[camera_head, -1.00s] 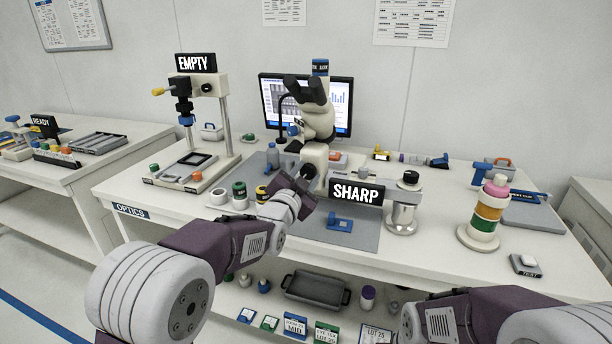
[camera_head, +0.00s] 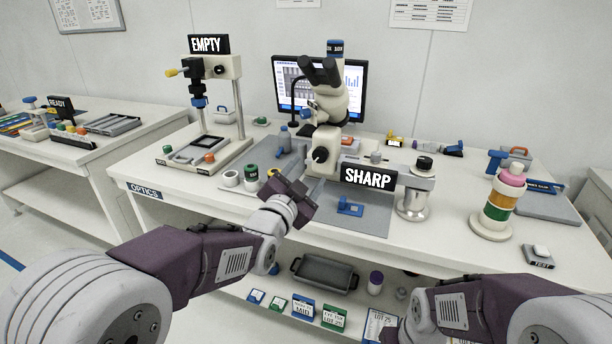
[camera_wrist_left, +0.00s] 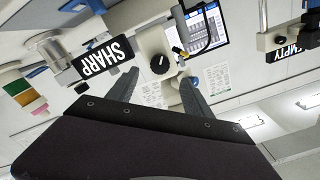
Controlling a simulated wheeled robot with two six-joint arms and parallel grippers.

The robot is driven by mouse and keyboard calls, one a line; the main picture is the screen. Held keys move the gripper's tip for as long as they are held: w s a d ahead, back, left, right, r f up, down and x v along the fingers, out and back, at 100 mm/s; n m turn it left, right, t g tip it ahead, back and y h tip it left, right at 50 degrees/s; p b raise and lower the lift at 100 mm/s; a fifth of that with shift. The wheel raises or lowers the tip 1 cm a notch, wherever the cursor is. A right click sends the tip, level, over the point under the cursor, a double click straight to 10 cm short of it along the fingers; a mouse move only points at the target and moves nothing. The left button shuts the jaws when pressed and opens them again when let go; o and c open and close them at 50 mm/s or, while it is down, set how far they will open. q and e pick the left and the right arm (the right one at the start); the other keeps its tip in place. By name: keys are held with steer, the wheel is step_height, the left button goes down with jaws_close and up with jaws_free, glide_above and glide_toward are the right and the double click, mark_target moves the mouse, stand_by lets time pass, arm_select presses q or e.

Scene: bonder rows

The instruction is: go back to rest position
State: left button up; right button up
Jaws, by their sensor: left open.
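My left gripper (camera_head: 312,192) is open and empty, in front of the microscope (camera_head: 326,140) and left of the SHARP sign (camera_head: 368,177). In the left wrist view its two fingers (camera_wrist_left: 159,78) stand apart with nothing between them, and the microscope's black knob (camera_wrist_left: 160,63) shows beyond the gap. The left arm reaches in over the front edge of the white bench (camera_head: 240,203). My right arm shows at the bottom right, and its gripper cannot be made out.
A grey mat (camera_head: 350,226) with a blue part (camera_head: 349,207) lies below the sign. Small round pots (camera_head: 251,177) stand just left of the gripper. A stack of coloured rings (camera_head: 499,205) stands at the right. A shelf below holds a dark tray (camera_head: 324,274).

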arm_select(q)
steer(key=a+f+n+g+y, duration=0.1)
steer(key=a+f+n+y, duration=0.15)
steer(key=a+f, duration=0.45)
steer(key=s+a+f+n+g+y, duration=0.3)
steer(key=s+a+f+g, duration=0.3)
steer(key=f, duration=0.4)
steer(key=s+a+f+n+g, duration=0.1)
steer(key=s+f+n+g, duration=0.35)
steer(key=s, duration=0.65)
steer(key=s+a+f+n+g, duration=0.1)
steer(key=s+f+g, duration=0.4)
steer(key=s+f, duration=0.4)
step_height(320, 180, up, 21)
steer(key=p, duration=2)
steer(key=shift+s+r, duration=0.2)
steer(key=shift+s, duration=0.15)
steer(key=shift+t, duration=0.25)
